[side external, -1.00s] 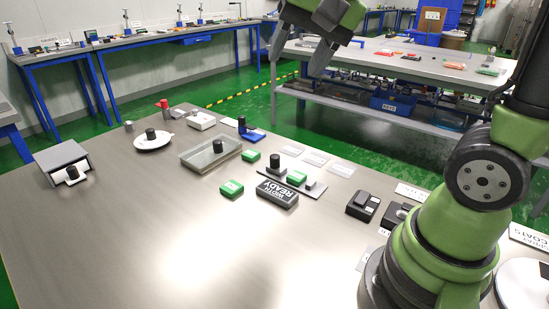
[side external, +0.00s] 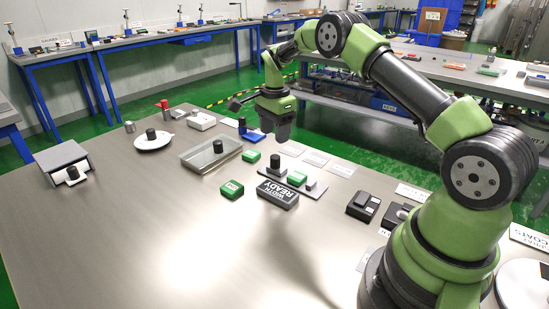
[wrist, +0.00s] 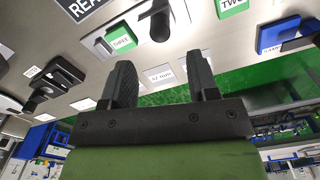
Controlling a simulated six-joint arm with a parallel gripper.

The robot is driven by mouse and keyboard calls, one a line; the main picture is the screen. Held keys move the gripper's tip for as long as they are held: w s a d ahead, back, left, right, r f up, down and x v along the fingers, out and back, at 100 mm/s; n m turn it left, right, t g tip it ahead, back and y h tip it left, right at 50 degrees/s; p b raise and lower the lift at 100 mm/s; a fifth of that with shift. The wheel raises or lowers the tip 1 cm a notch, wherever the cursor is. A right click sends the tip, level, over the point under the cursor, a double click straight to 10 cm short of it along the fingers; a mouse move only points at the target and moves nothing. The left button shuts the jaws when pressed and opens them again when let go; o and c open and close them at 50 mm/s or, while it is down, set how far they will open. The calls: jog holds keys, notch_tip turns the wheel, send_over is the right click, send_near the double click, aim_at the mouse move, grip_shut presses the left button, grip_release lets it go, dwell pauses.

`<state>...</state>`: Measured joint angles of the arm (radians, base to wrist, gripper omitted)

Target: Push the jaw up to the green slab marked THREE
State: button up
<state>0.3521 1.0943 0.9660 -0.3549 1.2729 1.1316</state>
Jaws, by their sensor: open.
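The green slab marked THREE (wrist: 122,41) lies on a pale plate in the wrist view. The side view shows a green slab (side external: 297,178) on that plate, between a small grey block (side external: 312,185) and the jaw with a black knob (side external: 275,161). The knob also shows in the wrist view (wrist: 160,24), right of the slab. A narrow space seems to lie between jaw and slab; its size is unclear. My gripper (side external: 277,138) is open and empty above and behind the plate. Its fingers (wrist: 160,62) point toward the plate in the wrist view.
The black WIDTH READY block (side external: 278,194) lies in front of the plate. Other green slabs (side external: 232,189) (side external: 251,156) lie to its left. A shallow tray (side external: 195,158) with a black knob stands further left. Black devices (side external: 363,206) stand right. The front of the table is clear.

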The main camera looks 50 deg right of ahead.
aim_at(275, 156)
notch_tip(275, 156, down, 8)
jog(key=shift+f, duration=0.15)
dwell(0.3)
